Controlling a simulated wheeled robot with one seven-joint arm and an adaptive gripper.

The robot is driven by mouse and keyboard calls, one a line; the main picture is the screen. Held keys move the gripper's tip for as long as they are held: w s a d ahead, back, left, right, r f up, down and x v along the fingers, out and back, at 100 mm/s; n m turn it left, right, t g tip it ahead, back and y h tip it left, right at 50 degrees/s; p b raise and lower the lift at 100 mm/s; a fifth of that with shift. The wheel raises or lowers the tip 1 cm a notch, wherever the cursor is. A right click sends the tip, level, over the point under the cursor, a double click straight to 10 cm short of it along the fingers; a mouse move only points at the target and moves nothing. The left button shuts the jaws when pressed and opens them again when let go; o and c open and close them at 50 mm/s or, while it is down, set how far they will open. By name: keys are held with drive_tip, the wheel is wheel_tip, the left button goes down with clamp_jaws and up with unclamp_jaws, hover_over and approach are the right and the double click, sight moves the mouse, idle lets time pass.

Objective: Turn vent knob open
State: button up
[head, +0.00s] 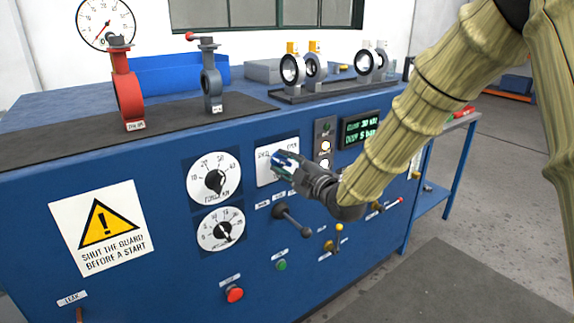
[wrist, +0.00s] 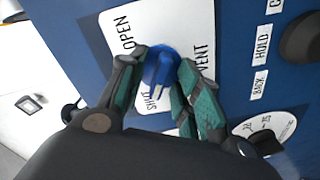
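The vent knob is blue and sits on a white plate (head: 265,175) on the blue panel. In the wrist view the knob (wrist: 162,66) lies between the two fingers of my gripper (wrist: 163,72), which appear to touch its sides. A pale line on the knob points toward the SHUT label. The OPEN label (wrist: 125,36) and the VENT label (wrist: 203,65) show on the plate (wrist: 180,22). In the head view my gripper (head: 285,163) reaches the plate from the right and hides most of the knob.
Two dials (head: 214,180) (head: 221,230) are left of the plate. A lit display (head: 362,129) is at the upper right. Valves stand on top of the bench.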

clamp_jaws()
drive_tip(key=shift+m, duration=0.3)
drive_tip(key=m+p, duration=0.1)
drive_tip(key=m, duration=0.4)
drive_tip(key=shift+r+p, duration=0.1)
drive_tip(key=shift+p, duration=0.3)
drive_tip(key=m+p, duration=0.1)
drive_tip(key=m, duration=0.4)
drive_tip(key=shift+d+m, duration=0.1)
drive_tip(key=shift+m, duration=0.3)
drive_tip(key=m+p, duration=0.1)
drive_tip(key=m, duration=0.5)
drive_tip(key=shift+w, duration=0.1)
drive_tip(key=m, duration=0.6)
drive_tip(key=shift+b, duration=0.3)
drive_tip(key=shift+m, duration=0.4)
